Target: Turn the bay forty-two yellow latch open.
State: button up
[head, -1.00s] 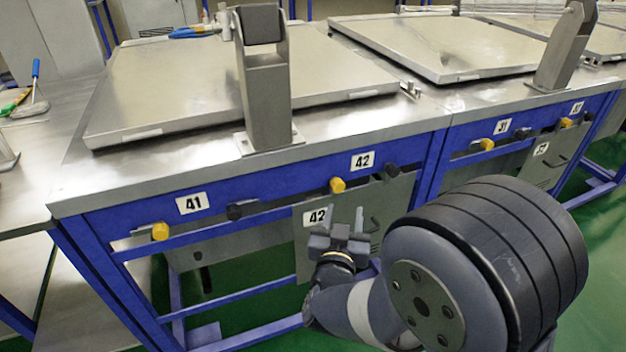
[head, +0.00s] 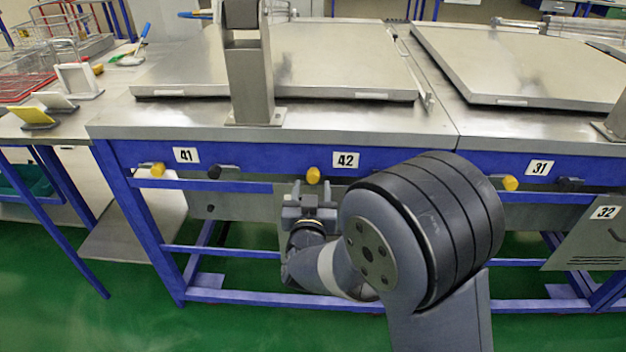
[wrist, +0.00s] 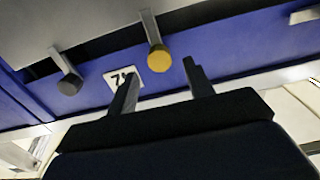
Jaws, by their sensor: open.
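The yellow latch knob (head: 313,176) of bay forty-two sits on the blue front rail, left of the white "42" label (head: 346,160). My gripper (head: 311,190) is open and empty, just below and in front of this knob in the head view. In the wrist view the yellow knob (wrist: 159,58) shows beyond the fingertips, roughly between them and apart from them. The rail looks roughly upside down there, and one finger partly covers the label (wrist: 116,78). My gripper's two fingers (wrist: 162,82) point toward the rail.
A black knob (wrist: 70,84) is beside the label in the wrist view. Bay 41's yellow knob (head: 157,170) and another black knob (head: 214,172) are to the left. A grey lid post (head: 250,75) stands above. My arm hides part of the rail on the right.

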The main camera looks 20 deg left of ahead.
aim_at(313, 178)
jog(key=shift+x, duration=1.95)
jog(key=shift+c, duration=0.4)
jog(key=c, duration=0.9)
